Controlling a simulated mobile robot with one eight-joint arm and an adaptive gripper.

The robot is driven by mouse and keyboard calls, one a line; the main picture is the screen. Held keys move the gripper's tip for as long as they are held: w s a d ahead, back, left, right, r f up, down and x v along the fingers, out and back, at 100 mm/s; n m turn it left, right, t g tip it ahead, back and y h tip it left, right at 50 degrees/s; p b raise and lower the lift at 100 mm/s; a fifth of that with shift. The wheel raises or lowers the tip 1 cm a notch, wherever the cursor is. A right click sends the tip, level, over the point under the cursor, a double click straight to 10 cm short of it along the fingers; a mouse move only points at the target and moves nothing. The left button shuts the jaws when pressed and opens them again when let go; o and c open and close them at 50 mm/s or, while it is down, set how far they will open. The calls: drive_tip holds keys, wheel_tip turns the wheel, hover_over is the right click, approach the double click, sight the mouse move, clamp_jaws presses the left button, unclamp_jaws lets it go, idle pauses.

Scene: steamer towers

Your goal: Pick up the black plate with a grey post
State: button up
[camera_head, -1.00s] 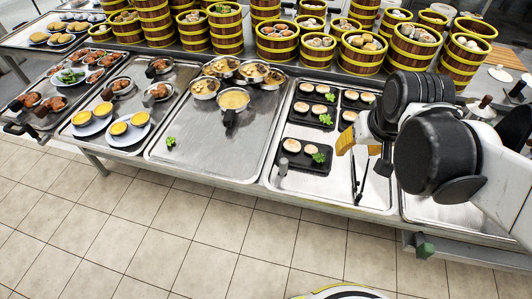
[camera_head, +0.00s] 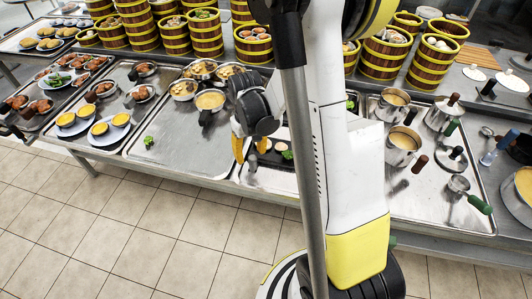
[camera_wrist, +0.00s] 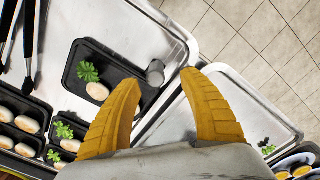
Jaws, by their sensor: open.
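The black plate (camera_wrist: 125,80) lies on a metal tray in the wrist view, with a pale bun and green parsley on it. A short grey post (camera_wrist: 155,72) stands at its right edge. Part of the plate is hidden by my left finger. In the head view the plate (camera_head: 270,158) is partly covered by my gripper and arm. My gripper (camera_wrist: 160,80) is open and empty, its two yellow fingers on either side of the post in the picture, apparently above it. It also shows in the head view (camera_head: 250,147).
Other black plates with buns (camera_wrist: 22,122) sit close by on the same tray, with black-handled tongs (camera_wrist: 29,45) beside them. A neighbouring tray (camera_wrist: 245,115) is mostly bare. Pots (camera_head: 403,146) and ladles stand right of my arm. Bamboo steamers line the back.

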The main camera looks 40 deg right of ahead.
sight(253, 163)
drive_tip(key=f+b, duration=0.1)
drive_tip(key=f, duration=0.3)
drive_tip(key=f+b, duration=0.1)
drive_tip(key=f, duration=0.1)
drive_tip(key=shift+w+d+b, duration=0.2)
drive_tip(key=shift+d+b, duration=0.15)
drive_tip(key=shift+d, duration=0.05)
drive_tip(key=shift+c, duration=0.2)
clamp_jaws()
